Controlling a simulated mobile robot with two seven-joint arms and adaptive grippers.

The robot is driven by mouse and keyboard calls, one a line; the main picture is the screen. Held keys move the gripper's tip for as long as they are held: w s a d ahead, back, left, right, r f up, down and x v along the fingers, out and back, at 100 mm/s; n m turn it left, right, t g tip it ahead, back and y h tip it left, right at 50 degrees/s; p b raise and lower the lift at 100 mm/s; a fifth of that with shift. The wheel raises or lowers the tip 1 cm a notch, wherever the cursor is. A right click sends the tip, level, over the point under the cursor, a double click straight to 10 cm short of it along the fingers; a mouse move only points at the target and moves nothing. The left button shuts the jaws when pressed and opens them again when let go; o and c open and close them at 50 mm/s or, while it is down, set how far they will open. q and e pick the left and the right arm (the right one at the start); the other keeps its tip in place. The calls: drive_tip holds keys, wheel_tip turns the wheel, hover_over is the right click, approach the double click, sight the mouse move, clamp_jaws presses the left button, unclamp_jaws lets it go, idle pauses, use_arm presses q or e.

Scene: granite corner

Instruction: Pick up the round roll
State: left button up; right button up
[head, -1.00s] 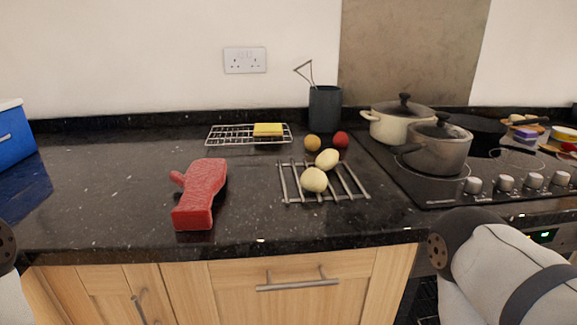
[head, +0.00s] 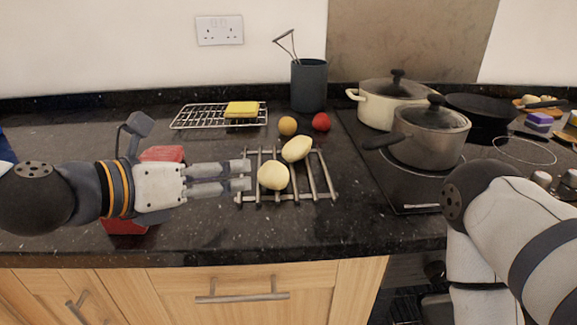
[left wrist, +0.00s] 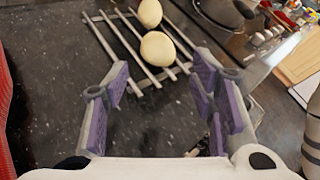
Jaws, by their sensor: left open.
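The round roll (head: 273,176) is pale yellow and sits on the front part of a metal rack (head: 325,175). A longer oval roll (head: 297,149) lies just behind it on the same rack. My left gripper (head: 247,175) is open and empty, its fingers pointing right, with the tips just left of the round roll over the rack's left edge. In the left wrist view the round roll (left wrist: 158,48) shows beyond the open fingers, with the oval roll (left wrist: 150,13) farther up. My right arm shows at the right, but its gripper is out of view.
A red mitt-like object (head: 125,222) is partly hidden under my left arm. An orange ball (head: 288,126) and a red one (head: 321,121) sit behind the rack. A grey pot (head: 430,140) stands on the hob at right. The counter before the rack is clear.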

sight(264, 172)
use_arm(q)
drive_tip(key=x, duration=0.3)
drive_tip(key=b+x, duration=0.1)
drive_tip(key=x, duration=0.3)
drive_tip(key=f+x, duration=0.1)
drive_tip(key=x, duration=0.3)
drive_tip(key=shift+s+a, duration=0.1)
drive_tip(key=shift+r, duration=0.15)
use_arm(e)
drive_tip(key=s+f, duration=0.1)
drive_tip(key=s+f+g, duration=0.1)
drive_tip(key=shift+s+a+f, duration=0.1)
drive_tip(key=shift+s+a, duration=0.05)
drive_tip(key=shift+s, duration=0.2)
use_arm(q)
drive_tip(key=c, duration=0.8)
